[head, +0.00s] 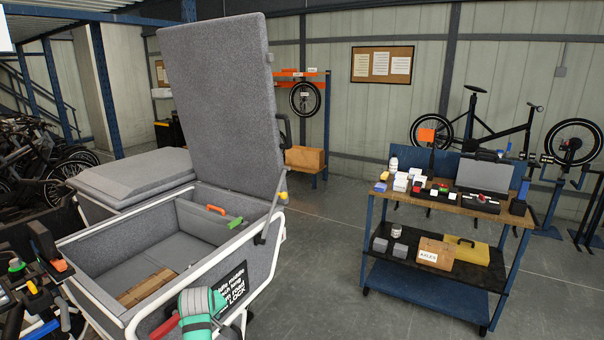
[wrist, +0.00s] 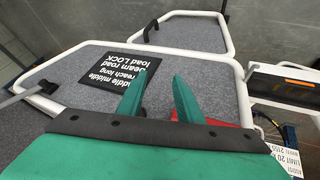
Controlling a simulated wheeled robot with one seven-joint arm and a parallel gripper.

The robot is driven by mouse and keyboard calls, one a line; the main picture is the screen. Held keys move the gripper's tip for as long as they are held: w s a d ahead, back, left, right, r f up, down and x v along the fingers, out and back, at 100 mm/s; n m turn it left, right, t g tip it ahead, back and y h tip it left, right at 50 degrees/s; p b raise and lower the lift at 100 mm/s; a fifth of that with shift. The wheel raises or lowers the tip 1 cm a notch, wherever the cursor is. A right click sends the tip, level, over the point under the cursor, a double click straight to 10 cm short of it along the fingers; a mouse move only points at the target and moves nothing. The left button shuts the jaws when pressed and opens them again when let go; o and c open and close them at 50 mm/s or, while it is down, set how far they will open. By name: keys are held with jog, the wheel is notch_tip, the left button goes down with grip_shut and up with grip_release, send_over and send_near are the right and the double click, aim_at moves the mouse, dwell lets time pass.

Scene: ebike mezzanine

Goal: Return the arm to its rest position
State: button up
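My gripper (wrist: 160,82) has two teal fingers that stand apart in the wrist view, with nothing between them. Behind them is the grey carpeted side of a cargo box with a black label in white letters. In the head view my teal and grey arm end (head: 200,302) is at the bottom, in front of the cargo box (head: 95,262). Its fingertips are not clear there. A red piece (head: 165,327) shows just left of it, and red also shows behind the fingers in the wrist view (wrist: 218,121); I cannot tell what it belongs to.
The box's tall grey lid (head: 222,100) stands open. Inside lie a wooden piece (head: 147,287) and an orange-handled item (head: 217,210). A loaded workbench cart (head: 450,195) stands at right. Tools on a stand (head: 40,300) crowd the lower left. Floor between box and cart is clear.

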jog(key=s+d+f+m+t+h, duration=0.1)
jog(key=s+d+f+m+t, duration=0.1)
jog(key=s+d+f, duration=0.7)
jog(key=s+d+f+m+t, duration=0.1)
jog(key=s+d+f, duration=0.5)
jog(key=d+f, duration=0.45)
jog(key=s+d+f+m+t, duration=0.15)
jog(key=s+d, duration=0.35)
jog(key=s, duration=0.6)
jog(key=s+d+r+m+t, duration=0.1)
jog(key=s+d+r, duration=0.15)
jog(key=s, duration=0.75)
jog(key=s+d+r+m+t, duration=0.1)
jog(key=s+d+r, duration=0.15)
jog(key=s, duration=0.75)
jog(key=s+r+m+t+h, duration=0.1)
jog(key=s+r+m+t, duration=0.1)
jog(key=s+r, duration=1)
notch_tip(320, 180, up, 3)
jog(key=shift+s+a+r+m, duration=0.15)
jog(key=shift+a+m, duration=0.15)
jog(key=shift+m, duration=0.45)
